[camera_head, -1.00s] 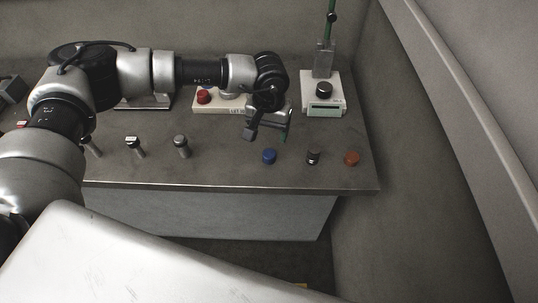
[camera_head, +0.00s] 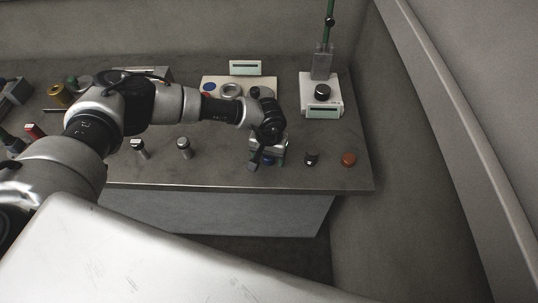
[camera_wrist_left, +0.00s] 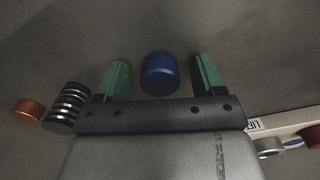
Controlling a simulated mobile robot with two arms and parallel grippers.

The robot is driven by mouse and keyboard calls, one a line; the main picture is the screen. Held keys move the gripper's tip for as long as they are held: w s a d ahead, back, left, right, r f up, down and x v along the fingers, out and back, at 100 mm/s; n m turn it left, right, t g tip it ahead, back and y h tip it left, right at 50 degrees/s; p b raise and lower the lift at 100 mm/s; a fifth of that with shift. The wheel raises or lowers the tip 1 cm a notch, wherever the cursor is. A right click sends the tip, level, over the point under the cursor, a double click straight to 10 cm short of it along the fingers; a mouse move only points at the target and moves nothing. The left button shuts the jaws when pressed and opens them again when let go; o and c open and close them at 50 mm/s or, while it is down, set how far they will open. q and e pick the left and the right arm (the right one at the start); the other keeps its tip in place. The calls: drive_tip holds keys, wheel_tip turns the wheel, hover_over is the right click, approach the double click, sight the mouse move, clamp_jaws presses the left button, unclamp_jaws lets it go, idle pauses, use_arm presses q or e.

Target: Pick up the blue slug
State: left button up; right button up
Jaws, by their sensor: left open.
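The blue slug (camera_wrist_left: 159,74) is a short blue cylinder on the grey bench top. In the left wrist view it sits between the two green-padded fingers of my left gripper (camera_wrist_left: 160,78), with a gap on each side. The gripper is open and holds nothing. In the head view my left gripper (camera_head: 267,158) is low over the front of the bench and hides most of the slug; only a bit of blue (camera_head: 268,161) shows. My right gripper is not in view.
To the right of the gripper stand a dark ridged slug (camera_head: 311,159) and an orange-brown slug (camera_head: 348,159). A white device (camera_head: 321,95) with a green rod stands behind. A pale fixture board lies behind the wrist. The bench's front edge (camera_head: 240,188) is close.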

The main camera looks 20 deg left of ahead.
use_arm(q)
drive_tip(key=c, duration=1)
drive_tip(key=shift+c, duration=0.2)
drive_tip(key=shift+r, duration=0.1)
